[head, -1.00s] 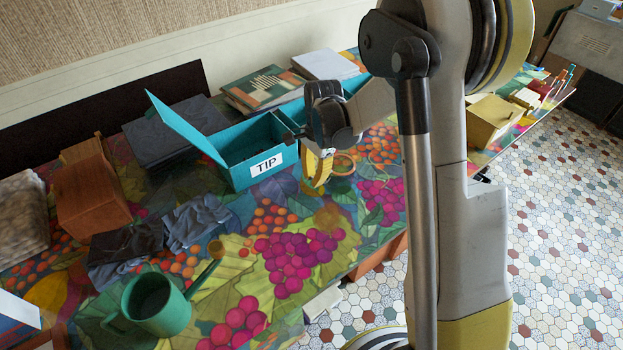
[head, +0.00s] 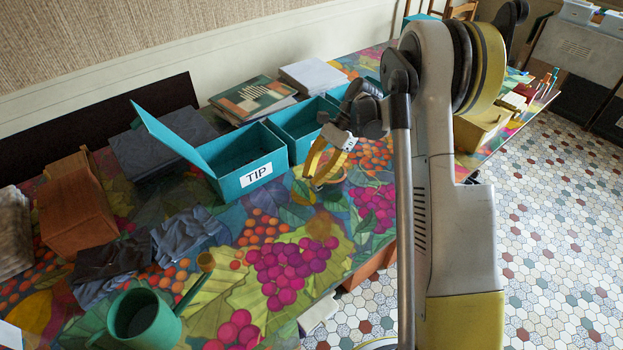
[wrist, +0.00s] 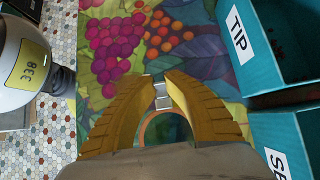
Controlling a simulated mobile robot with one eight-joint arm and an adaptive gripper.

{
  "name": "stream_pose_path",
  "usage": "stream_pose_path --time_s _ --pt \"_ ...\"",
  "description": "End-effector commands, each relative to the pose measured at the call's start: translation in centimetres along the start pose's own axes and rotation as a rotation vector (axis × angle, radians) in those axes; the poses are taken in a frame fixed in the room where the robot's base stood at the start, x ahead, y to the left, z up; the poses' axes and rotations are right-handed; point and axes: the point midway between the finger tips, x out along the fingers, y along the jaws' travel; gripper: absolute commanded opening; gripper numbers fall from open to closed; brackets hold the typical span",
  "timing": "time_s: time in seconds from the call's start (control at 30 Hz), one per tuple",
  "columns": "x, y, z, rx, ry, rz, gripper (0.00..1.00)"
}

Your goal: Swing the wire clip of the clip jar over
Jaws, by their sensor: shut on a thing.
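The clip jar shows only in part in the wrist view, as a round orange-brown rim (wrist: 165,117) between and below my fingers. Its body is mostly hidden by my gripper. My gripper (wrist: 161,84) has its yellow fingers closed in on a small pale metallic piece (wrist: 162,100) at the jar's rim, which looks like the wire clip. In the head view my gripper (head: 314,184) points down over the patterned table, just right of the TIP box. The jar's orange rim (head: 333,181) shows beside the fingers there. How far the clip is swung is too small to tell.
A teal box labelled TIP (head: 257,172), its lid up, stands left of my gripper. A second teal box (head: 296,124) is behind it. A green watering can (head: 146,318) and dark folded cloths (head: 188,234) lie nearer. The patterned tabletop in front of my gripper is clear.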

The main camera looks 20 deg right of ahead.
Motion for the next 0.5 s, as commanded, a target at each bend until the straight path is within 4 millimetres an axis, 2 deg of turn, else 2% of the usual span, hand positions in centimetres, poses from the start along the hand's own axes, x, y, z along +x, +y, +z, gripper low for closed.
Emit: stream_pose_path --time_s 0.4,0.43,0.5 --pt "0.00 0.04 -0.14 0.002 -0.005 0.000 0.00" --pt "0.00 0.04 -0.14 0.002 -0.005 0.000 0.15" --pt "0.00 0.04 -0.13 0.002 -0.005 0.000 0.36"
